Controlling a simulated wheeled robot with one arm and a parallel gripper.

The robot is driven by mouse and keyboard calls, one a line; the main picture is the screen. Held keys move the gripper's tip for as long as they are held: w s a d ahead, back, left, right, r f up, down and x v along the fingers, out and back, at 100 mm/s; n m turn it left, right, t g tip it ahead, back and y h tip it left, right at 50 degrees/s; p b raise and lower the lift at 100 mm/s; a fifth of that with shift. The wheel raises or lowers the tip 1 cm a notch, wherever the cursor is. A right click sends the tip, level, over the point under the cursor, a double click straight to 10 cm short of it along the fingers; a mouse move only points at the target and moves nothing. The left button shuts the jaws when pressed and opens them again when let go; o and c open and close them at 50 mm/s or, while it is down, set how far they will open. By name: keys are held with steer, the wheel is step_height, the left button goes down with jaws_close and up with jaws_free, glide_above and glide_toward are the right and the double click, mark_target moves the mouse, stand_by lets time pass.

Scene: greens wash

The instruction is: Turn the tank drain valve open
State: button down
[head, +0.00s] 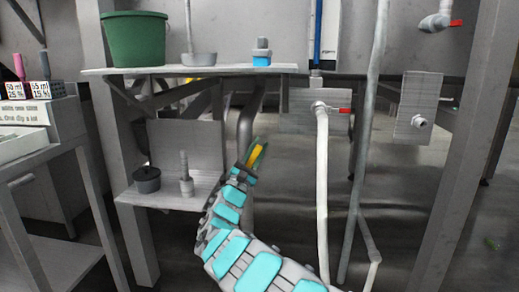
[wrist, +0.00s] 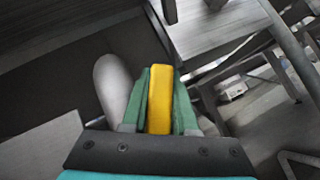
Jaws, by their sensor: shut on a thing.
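A yellow lever (head: 256,156) shows between the green fingers of my gripper (head: 259,150), below the upper shelf. I take it to be the tank drain valve's handle, but the valve body cannot be made out. In the wrist view, my gripper (wrist: 159,88) is shut on the yellow lever (wrist: 160,100), with one green finger along each side. A pale grey rounded pipe (wrist: 112,88) is close to the left finger there. In the head view, a grey bent pipe (head: 246,128) comes down just behind the fingers.
The upper shelf (head: 110,72) carries a green bucket (head: 134,40) and a grey pan (head: 198,59). The lower shelf (head: 160,200) holds a dark pot (head: 147,180). A red-handled tap (head: 338,110) with a white hose (head: 322,190) and a grey upright pipe (head: 366,120) stand right of my arm.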

mark_target(253, 158)
steer(key=c, duration=0.7)
jaws_free()
steer(key=shift+v, duration=3.9)
